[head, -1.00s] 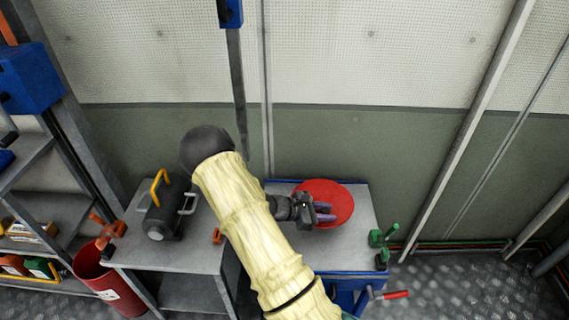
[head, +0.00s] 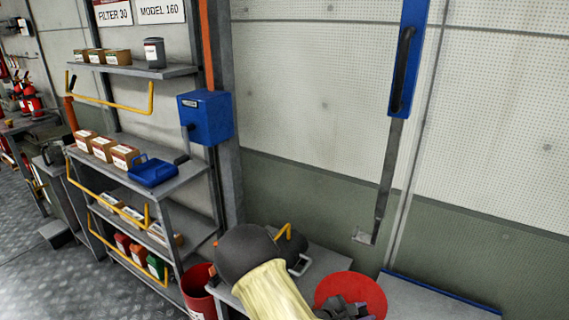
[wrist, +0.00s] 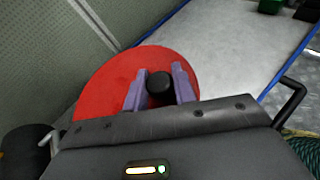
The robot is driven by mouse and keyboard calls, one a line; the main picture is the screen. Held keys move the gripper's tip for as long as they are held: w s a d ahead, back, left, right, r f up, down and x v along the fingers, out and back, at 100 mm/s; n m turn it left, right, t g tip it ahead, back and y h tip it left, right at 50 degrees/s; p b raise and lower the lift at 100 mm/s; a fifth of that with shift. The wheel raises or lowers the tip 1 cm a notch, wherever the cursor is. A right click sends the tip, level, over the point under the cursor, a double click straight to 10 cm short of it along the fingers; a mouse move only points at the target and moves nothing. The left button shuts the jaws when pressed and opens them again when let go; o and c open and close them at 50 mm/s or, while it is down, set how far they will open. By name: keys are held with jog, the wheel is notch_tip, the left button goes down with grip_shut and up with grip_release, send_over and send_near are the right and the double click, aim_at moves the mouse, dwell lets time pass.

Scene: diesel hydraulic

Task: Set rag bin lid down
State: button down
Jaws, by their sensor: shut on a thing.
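The rag bin lid (head: 348,288) is a round red disc. In the wrist view the lid (wrist: 105,88) has a black knob (wrist: 160,86) near its middle. My gripper (wrist: 160,88) has purple fingers on both sides of that knob and is shut on it. In the head view my gripper (head: 352,309) is low in the picture, partly cut off, in front of the lid. The lid is by the grey worktop; I cannot tell whether it touches it. An open red bin (head: 197,290) stands on the floor left of the worktop, partly hidden.
A grey worktop (wrist: 228,38) with a blue edge has bare room right of the lid. A dark canister with a yellow handle (head: 285,240) stands behind my arm.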

jog(key=a+n+t, duration=0.1)
jog(key=a, duration=0.2)
jog(key=a+n+t+y, duration=0.1)
jog(key=a, duration=0.2)
jog(key=shift+s+f, duration=0.1)
jog(key=shift+a+r+y+p, duration=0.15)
jog(key=shift+r+y+p, duration=0.15)
jog(key=shift+r+p, duration=0.8)
jog(key=shift+p, duration=0.65)
notch_tip(320, 180, up, 6)
jog(key=p, duration=1.1)
jog(key=shift+f, duration=0.15)
jog(key=shift+d+n, duration=0.2)
jog(key=shift+n, duration=0.1)
